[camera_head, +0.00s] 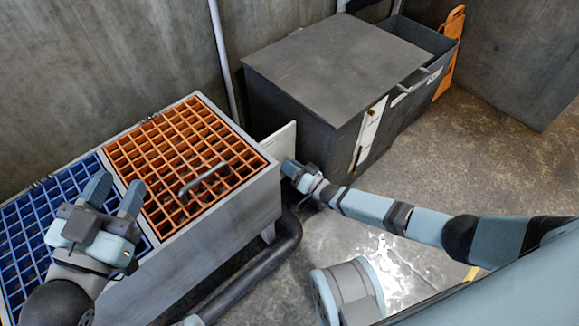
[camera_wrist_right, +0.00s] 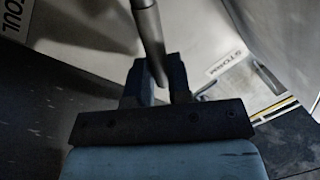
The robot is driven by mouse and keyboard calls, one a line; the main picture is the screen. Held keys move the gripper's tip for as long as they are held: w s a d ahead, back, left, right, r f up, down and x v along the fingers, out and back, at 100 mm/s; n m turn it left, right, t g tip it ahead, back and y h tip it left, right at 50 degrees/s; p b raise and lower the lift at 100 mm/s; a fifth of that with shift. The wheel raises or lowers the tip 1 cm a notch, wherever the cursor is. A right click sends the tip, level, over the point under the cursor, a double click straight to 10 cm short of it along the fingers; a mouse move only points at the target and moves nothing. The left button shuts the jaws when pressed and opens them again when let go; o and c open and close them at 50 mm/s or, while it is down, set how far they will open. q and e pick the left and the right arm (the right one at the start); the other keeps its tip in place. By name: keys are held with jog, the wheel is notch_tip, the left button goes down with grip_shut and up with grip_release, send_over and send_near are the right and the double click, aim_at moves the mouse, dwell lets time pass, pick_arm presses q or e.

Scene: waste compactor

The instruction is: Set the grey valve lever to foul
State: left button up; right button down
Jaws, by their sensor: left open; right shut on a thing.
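The grey valve lever (camera_wrist_right: 148,25) runs down from the top of the right wrist view to between my right gripper's fingers. My right gripper (camera_wrist_right: 155,78) is shut on it. A "FOUL" label (camera_wrist_right: 14,16) shows at the upper left of that view and a "STORM" label (camera_wrist_right: 226,63) at the right. The lever lies between the two labels in the picture. In the head view my right gripper (camera_head: 290,168) is beside a pale panel (camera_head: 281,142) at the end of the grated unit; the lever cannot be made out there. My left gripper (camera_head: 113,195) is open and empty above the grates.
The unit has an orange grate (camera_head: 165,130) with a handle and a blue grate (camera_head: 25,232). A dark pipe (camera_head: 262,262) runs along its front. A large grey bin (camera_head: 330,62) stands behind my right gripper. Open floor (camera_head: 480,150) lies to the right.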

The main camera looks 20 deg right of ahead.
pick_arm(q)
jog(key=shift+d, duration=0.1)
pick_arm(e)
jog(key=c, duration=1.1)
grip_release()
pick_arm(q)
jog(key=shift+w, duration=0.1)
pick_arm(e)
jog(key=shift+o, duration=0.2)
pick_arm(q)
jog(key=s+n+p, duration=0.1)
jog(key=p, duration=0.1)
jog(key=s+d+f+n+g+y+p, duration=0.1)
jog(key=n+p, duration=0.1)
jog(key=shift+d, duration=0.1)
pick_arm(e)
jog(key=v, duration=1.4)
jog(key=shift+w, duration=0.1)
jog(key=shift+c, duration=0.2)
